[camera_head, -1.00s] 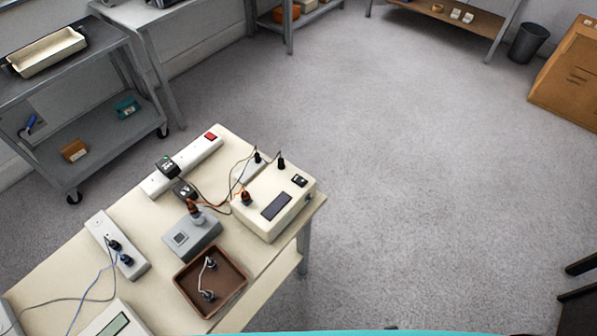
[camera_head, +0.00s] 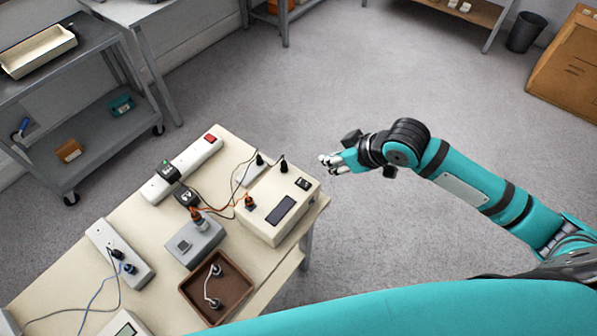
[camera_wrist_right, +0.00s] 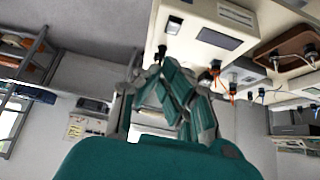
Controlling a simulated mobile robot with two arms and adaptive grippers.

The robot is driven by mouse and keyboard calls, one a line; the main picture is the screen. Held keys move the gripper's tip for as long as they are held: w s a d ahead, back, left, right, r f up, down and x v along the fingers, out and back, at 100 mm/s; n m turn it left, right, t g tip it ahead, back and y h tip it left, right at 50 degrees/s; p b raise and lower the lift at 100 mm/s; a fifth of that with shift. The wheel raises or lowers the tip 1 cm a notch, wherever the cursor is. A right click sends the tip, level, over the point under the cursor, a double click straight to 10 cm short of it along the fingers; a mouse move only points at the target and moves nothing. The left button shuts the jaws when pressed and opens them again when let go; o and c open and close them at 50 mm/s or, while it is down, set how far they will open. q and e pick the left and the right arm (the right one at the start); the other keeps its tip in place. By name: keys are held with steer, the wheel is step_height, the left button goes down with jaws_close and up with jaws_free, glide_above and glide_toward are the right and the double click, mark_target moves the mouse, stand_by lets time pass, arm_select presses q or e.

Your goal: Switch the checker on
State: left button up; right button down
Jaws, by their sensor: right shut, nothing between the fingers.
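The checker looks to be the cream box (camera_head: 258,226) with a dark display (camera_head: 280,210) at the right end of the table. A small black rocker switch (camera_head: 303,184) sits on its top near the far right corner; its position is too small to tell. My right gripper (camera_head: 326,163) is in the air just beyond and right of that corner, apart from the box, shut and empty. In the right wrist view the gripper (camera_wrist_right: 168,80) shows in front of the cream box (camera_wrist_right: 195,58), which appears upside down with its switch (camera_wrist_right: 174,25). My left gripper is out of view.
The cream table (camera_head: 70,258) also holds a power strip with a red switch (camera_head: 210,140), a grey box (camera_head: 205,243), a brown tray (camera_head: 242,298) and a white socket strip (camera_head: 107,240). Cables run near the checker's left side. The floor right of the table is clear.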

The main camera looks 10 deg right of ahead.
steer(key=shift+s+a+r, duration=0.3)
steer(key=shift+r, duration=0.15)
steer(key=shift+f, duration=0.1)
steer(key=p, duration=0.2)
glide_above(302, 180)
steer(key=s+d, duration=0.1)
steer(key=s, duration=0.1)
steer(key=f, duration=0.7)
steer(key=shift+w+d, duration=0.15)
steer(key=shift+w, duration=0.05)
step_height(302, 180, down, 4)
steer(key=shift+r, duration=0.2)
steer(key=shift+f, duration=0.55)
steer(key=shift+s+d+f, duration=0.15)
steer(key=shift+s+f, duration=0.05)
steer(key=shift+f, duration=0.15)
